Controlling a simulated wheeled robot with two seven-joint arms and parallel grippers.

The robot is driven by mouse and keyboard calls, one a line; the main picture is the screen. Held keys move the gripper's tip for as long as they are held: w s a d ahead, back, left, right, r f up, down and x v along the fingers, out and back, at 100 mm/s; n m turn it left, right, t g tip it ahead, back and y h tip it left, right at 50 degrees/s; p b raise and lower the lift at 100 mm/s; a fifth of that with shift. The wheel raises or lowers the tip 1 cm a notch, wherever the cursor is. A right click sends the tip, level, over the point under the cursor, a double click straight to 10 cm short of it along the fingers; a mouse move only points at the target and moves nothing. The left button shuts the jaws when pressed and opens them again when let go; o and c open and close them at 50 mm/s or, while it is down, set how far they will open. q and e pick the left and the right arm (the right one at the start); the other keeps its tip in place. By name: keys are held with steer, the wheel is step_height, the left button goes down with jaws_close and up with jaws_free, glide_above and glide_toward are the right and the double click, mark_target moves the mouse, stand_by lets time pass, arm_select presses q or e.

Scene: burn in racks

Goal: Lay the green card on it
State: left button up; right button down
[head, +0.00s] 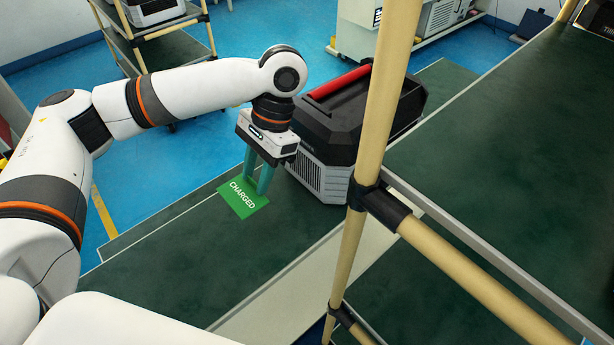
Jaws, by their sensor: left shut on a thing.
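The green card (243,198) reads "CHARGED" in white letters. My left gripper (257,185) points down with its teal fingers shut on the card's upper edge. The card is low over the green shelf surface (190,255); I cannot tell whether it touches it. Just right of the gripper stands a black and grey power unit (345,125) with a red handle (340,81). The gripper and card are in front of its left side, not on top of it. My right gripper is not in view.
A tan rack post (385,100) with black joints rises right of the unit and hides part of it. A higher green shelf (510,150) fills the right side. Another rack (160,45) stands at the back left. The green surface left of the card is clear.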

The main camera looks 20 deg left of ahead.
mark_target(259, 219)
arm_select(q)
step_height(259, 219, down, 4)
steer(key=shift+s+b, duration=0.15)
steer(key=shift+b, duration=0.45)
steer(key=shift+f, duration=0.55)
step_height(259, 219, down, 5)
steer(key=shift+r+b, duration=0.1)
steer(key=shift+b, duration=0.2)
steer(key=o, duration=0.9)
steer(key=shift+o, duration=0.3)
